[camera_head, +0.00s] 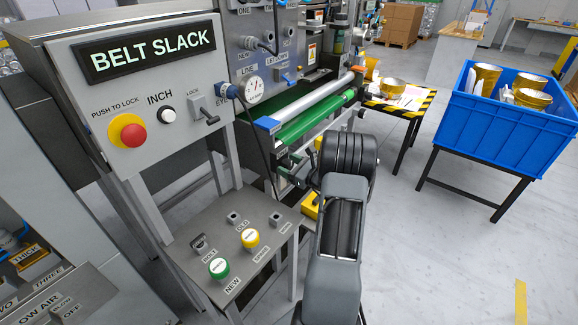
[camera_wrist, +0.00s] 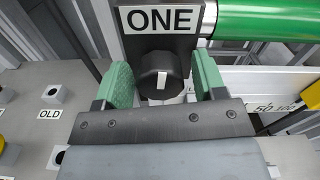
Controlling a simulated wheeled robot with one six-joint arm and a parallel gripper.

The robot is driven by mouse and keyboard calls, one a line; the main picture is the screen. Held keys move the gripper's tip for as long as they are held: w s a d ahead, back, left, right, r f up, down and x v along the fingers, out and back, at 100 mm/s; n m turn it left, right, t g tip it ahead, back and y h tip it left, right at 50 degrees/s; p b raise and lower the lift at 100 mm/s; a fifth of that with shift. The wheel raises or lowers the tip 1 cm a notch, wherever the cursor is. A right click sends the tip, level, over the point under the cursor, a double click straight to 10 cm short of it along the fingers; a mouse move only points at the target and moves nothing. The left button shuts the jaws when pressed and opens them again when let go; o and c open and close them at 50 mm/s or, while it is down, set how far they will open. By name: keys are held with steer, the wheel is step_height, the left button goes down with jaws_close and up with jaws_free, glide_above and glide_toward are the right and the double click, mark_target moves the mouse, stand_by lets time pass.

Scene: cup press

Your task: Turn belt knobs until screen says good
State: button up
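The screen (camera_head: 146,52) on the grey panel reads BELT SLACK in the head view. In the wrist view, a black knob (camera_wrist: 161,78) with a white mark sits below a label reading ONE (camera_wrist: 160,19). My gripper (camera_wrist: 162,64) is open, with one green finger pad on each side of this knob. A gap shows between the knob and each pad. In the head view my arm hides the knob. The green belt (camera_head: 312,117) runs over rollers beside the panel; a green part also shows at the wrist view's upper right (camera_wrist: 262,20).
Floor at lower right is clear.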

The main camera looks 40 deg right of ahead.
steer(key=c, duration=0.8)
steer(key=m+p, duration=0.2)
steer(key=m, duration=0.1)
steer(key=shift+r, duration=0.15)
steer(key=shift+m+p, duration=1.35)
steer(key=shift+m, duration=1.05)
steer(key=o, duration=0.9)
steer(key=shift+o, duration=0.2)
